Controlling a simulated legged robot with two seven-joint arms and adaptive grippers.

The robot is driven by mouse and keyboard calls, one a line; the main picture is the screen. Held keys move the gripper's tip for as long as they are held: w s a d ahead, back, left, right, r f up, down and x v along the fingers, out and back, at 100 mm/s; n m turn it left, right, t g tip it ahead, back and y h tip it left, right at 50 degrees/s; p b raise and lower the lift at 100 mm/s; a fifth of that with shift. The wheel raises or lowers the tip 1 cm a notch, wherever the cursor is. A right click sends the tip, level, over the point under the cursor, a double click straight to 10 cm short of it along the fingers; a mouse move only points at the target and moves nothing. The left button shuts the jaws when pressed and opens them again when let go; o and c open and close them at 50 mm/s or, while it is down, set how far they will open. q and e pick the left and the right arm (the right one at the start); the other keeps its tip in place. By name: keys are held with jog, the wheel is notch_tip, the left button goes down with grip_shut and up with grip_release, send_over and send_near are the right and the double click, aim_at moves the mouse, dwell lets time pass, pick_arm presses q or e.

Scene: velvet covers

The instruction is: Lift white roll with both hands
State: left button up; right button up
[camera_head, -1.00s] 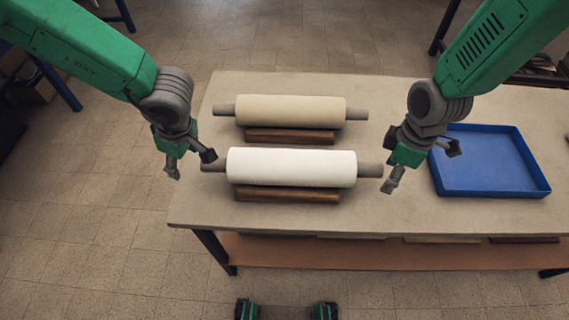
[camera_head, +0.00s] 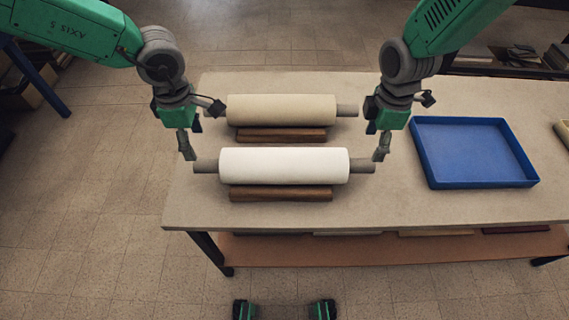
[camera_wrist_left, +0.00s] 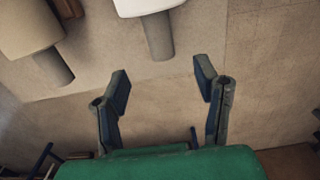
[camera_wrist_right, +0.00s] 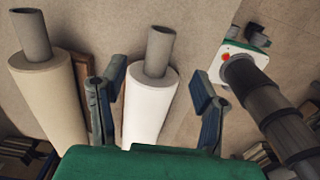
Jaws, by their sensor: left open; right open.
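The white roll (camera_head: 284,165) lies across a dark wooden cradle (camera_head: 281,193) near the table's front, with a grey core end sticking out on each side. My left gripper (camera_head: 205,130) is open and empty at the roll's left core end. In the left wrist view that core end (camera_wrist_left: 158,38) lies just beyond the open fingers (camera_wrist_left: 162,85). My right gripper (camera_head: 404,128) is open by the right core end (camera_head: 362,166). In the right wrist view the white roll (camera_wrist_right: 148,108) shows between the open fingers (camera_wrist_right: 158,92); I cannot tell whether they touch it.
A beige roll (camera_head: 281,109) lies on a second cradle (camera_head: 281,135) behind the white one. A blue tray (camera_head: 480,182) stands to the right on the table (camera_head: 430,205). The table between roll and tray is clear.

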aim_at(202, 161)
pick_arm(q)
notch_tip(202, 161, down, 10)
jog(key=shift+f, duration=0.1)
pick_arm(e)
notch_tip(202, 161, down, 10)
jog(key=shift+f, duration=0.1)
pick_arm(q)
grip_shut()
pick_arm(e)
jog(key=shift+a, duration=0.1)
grip_shut()
